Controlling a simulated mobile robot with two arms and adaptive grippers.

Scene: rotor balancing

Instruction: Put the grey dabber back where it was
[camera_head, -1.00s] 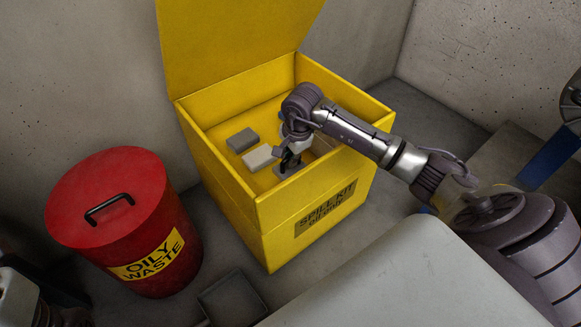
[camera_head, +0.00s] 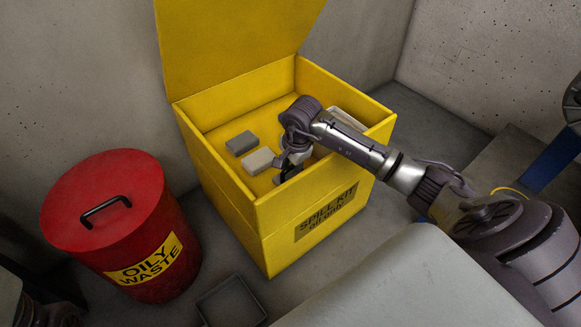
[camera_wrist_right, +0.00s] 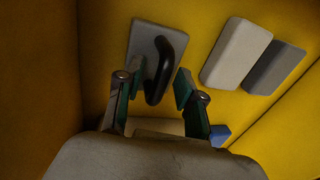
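The grey dabber (camera_wrist_right: 143,45) is a flat grey plate with a black loop handle (camera_wrist_right: 160,70). It lies inside the yellow spill kit box (camera_head: 262,225), handle towards my wrist camera. My right gripper (camera_wrist_right: 160,78) is open, with one finger on each side of the handle's near end and visible gaps between them. In the head view my right gripper (camera_head: 290,163) is down inside the box and covers most of the dabber. My left gripper cannot be made out.
A light block (camera_head: 258,160) and a darker grey block (camera_head: 241,143) lie beside the dabber. A pale tray-like thing (camera_head: 347,118) is at the box's right side. A red oily waste bin (camera_head: 125,235) and an open dark tray (camera_head: 232,303) stand outside. The box lid is up.

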